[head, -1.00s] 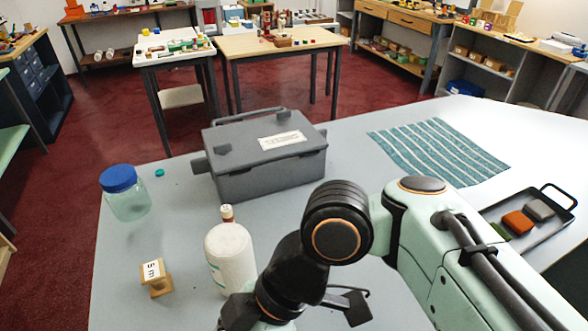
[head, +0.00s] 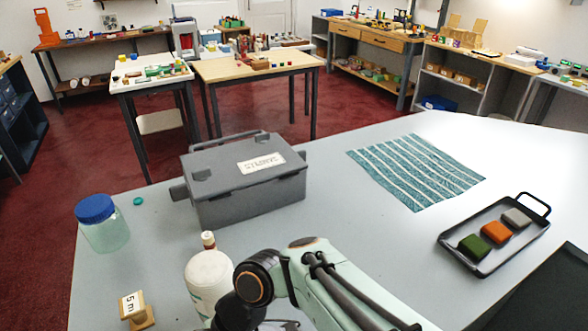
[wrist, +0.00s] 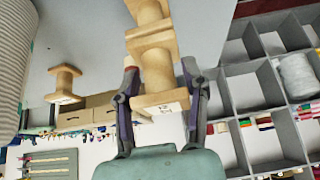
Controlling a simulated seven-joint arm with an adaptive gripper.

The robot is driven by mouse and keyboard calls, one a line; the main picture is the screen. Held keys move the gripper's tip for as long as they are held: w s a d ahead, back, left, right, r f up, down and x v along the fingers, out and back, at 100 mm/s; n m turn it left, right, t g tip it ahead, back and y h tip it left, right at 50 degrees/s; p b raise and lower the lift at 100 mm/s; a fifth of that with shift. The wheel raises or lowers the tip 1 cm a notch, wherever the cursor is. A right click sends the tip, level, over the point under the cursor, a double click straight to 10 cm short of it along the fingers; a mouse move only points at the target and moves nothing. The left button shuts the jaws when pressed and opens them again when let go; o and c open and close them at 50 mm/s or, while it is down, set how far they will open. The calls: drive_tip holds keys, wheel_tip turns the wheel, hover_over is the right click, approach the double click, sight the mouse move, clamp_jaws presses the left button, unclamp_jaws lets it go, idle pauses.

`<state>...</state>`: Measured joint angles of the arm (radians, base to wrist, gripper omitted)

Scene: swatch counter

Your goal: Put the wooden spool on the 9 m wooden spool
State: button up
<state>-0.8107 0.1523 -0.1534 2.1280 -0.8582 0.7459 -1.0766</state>
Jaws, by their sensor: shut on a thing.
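In the wrist view my gripper (wrist: 160,90) is shut on a wooden spool (wrist: 155,70), with a finger on each side. The held spool's end nearest me carries a white label that I cannot read surely. Another wooden spool (wrist: 147,10) shows directly beyond it, cut off by the top edge; I cannot tell whether the two touch. A separate wooden spool (wrist: 64,85) stands to the left. In the head view a wooden spool marked "5 m" (head: 137,310) stands at the lower left. My gripper is out of sight there. I see no readable 9 m label.
A white bottle (head: 209,278) stands right of the 5 m spool, close to my arm. A blue-lidded jar (head: 102,225), a grey toolbox (head: 245,185), a striped cloth (head: 415,170) and a black tray (head: 463,262) lie around. A grey divided organizer (wrist: 238,93) is right in the wrist view.

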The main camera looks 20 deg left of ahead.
drive_tip(key=shift+f, duration=0.15)
drive_tip(key=o, duration=1.1)
drive_tip(key=shift+o, duration=0.2)
drive_tip(key=shift+r, duration=0.2)
drive_tip(key=v, duration=1.2)
drive_tip(key=s+d+f+m+t+h, duration=0.2)
drive_tip(key=d+f+m, duration=0.2)
drive_tip(key=d+m, duration=0.7)
drive_tip(key=s+d+f+m+t+h, duration=0.1)
drive_tip(key=d+f+m, duration=0.4)
drive_tip(key=d+m, duration=0.6)
drive_tip(key=s+m+t, duration=0.1)
drive_tip(key=m, duration=0.3)
drive_tip(key=shift+f+t+h, duration=0.3)
drive_tip(key=shift+h, duration=0.1)
